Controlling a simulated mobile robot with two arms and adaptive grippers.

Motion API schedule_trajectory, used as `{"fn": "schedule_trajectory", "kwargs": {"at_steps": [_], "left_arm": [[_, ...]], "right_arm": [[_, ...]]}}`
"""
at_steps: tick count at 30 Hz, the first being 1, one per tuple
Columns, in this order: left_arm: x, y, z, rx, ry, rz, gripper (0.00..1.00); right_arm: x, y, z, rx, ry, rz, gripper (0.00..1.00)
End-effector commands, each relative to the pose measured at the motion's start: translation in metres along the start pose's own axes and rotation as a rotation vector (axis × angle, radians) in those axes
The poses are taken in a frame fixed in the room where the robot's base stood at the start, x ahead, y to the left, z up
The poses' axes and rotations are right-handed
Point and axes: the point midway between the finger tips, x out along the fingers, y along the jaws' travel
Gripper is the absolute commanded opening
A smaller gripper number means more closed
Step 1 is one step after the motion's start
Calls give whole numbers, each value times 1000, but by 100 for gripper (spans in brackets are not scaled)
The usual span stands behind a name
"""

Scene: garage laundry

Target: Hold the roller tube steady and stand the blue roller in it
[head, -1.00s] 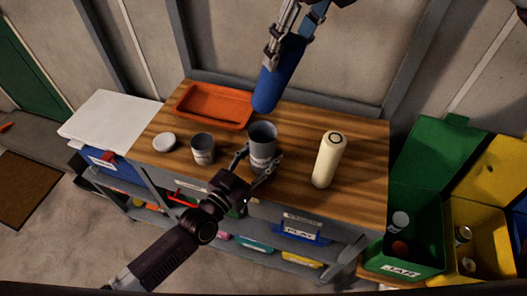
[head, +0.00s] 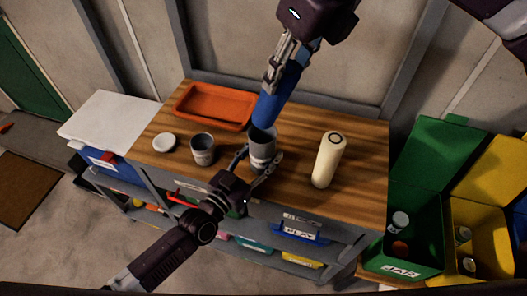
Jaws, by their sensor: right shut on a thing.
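The blue roller (head: 276,98) hangs tilted from my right gripper (head: 279,66), which is shut on its upper end. The roller's lower end meets the mouth of the grey roller tube (head: 262,150) in the head view. Whether it is inside or just in front of the rim is hard to tell. The tube stands upright on the wooden bench top (head: 300,122). My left gripper (head: 260,160) reaches in from the lower left with its spread fingers on either side of the tube. I cannot tell if they press on it.
A smaller grey cup (head: 202,149) and a white round lid (head: 164,142) stand left of the tube. An orange tray (head: 214,106) lies behind. A cream cylinder (head: 328,160) stands at the right. Green (head: 402,232) and yellow (head: 487,240) bins stand beyond the bench.

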Motion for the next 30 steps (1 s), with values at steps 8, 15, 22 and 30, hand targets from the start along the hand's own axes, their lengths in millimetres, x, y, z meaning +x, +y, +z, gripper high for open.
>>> {"fn": "schedule_trajectory", "kwargs": {"at_steps": [8, 15, 22, 30], "left_arm": [[0, 0, 0, 0, -1, 0, 25], [0, 0, 0, 0, -1, 0, 25], [0, 0, 0, 0, -1, 0, 25], [0, 0, 0, 0, -1, 0, 25]], "right_arm": [[19, 0, -7, 0, 1, 0, 0], [35, 0, -13, 0, 2, 0, 0], [50, 0, -18, 1, 1, 1, 0], [60, 0, -22, 0, 0, -1, 47]]}}
